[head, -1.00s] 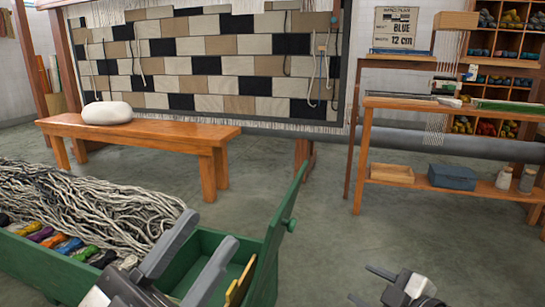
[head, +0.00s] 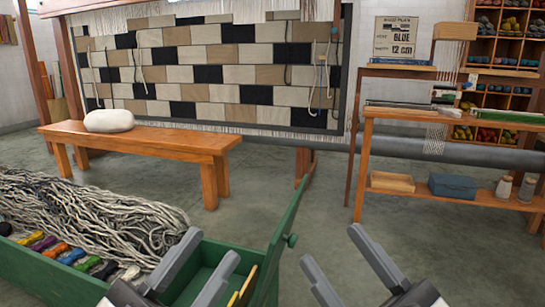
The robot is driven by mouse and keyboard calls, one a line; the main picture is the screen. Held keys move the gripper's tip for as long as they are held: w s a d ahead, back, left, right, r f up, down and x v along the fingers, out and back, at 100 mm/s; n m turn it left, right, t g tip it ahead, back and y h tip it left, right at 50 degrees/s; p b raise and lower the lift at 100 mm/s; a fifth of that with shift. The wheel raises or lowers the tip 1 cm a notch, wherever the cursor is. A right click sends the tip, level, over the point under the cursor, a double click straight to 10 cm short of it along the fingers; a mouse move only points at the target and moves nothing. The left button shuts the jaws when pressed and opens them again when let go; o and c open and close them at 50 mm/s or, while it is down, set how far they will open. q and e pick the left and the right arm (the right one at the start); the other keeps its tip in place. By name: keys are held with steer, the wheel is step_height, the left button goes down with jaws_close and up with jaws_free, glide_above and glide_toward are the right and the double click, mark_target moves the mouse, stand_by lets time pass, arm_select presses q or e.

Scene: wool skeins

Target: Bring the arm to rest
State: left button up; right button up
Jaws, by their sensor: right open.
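My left gripper (head: 210,247) is at the lower left, over the green chest (head: 283,250). Its two grey fingers stand apart and I see nothing between them. The chest's inside shows partly behind the fingers. My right gripper (head: 332,246) is at the lower centre right, to the right of the chest. Its fingers are spread wide over bare floor, with nothing between them.
The chest holds a heap of pale wool strands (head: 85,215) and a row of coloured skeins (head: 57,249). A wooden bench (head: 150,142) with a white bundle (head: 109,120) stands behind. A wooden rack (head: 440,187) stands at right. Floor between is clear.

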arm_select(q)
steer(key=w+a+r+n+g+y+p, duration=0.25)
steer(key=n+y+p, duration=0.45)
steer(key=p, duration=1)
arm_select(e)
steer(key=w+d+r+m+g+h, duration=0.2)
steer(key=w+d+m+h, duration=0.1)
steer(key=m+h, duration=0.4)
arm_select(q)
steer(key=s+a+f+n+g+y+p, duration=0.1)
steer(key=s+a+f+g+y+p, duration=0.3)
steer(key=p, duration=1.2)
steer(key=s+g, duration=0.2)
steer(key=shift+s+y, duration=0.4)
arm_select(e)
steer(key=s+d+f+m+g+h, duration=0.1)
steer(key=s+d+f+g+h, duration=0.2)
steer(key=s+g, duration=0.3)
steer(key=shift+s+d+f+g+h, duration=0.15)
steer(key=shift+s+f+g+h, duration=0.25)
steer(key=shift+s+h, duration=0.4)
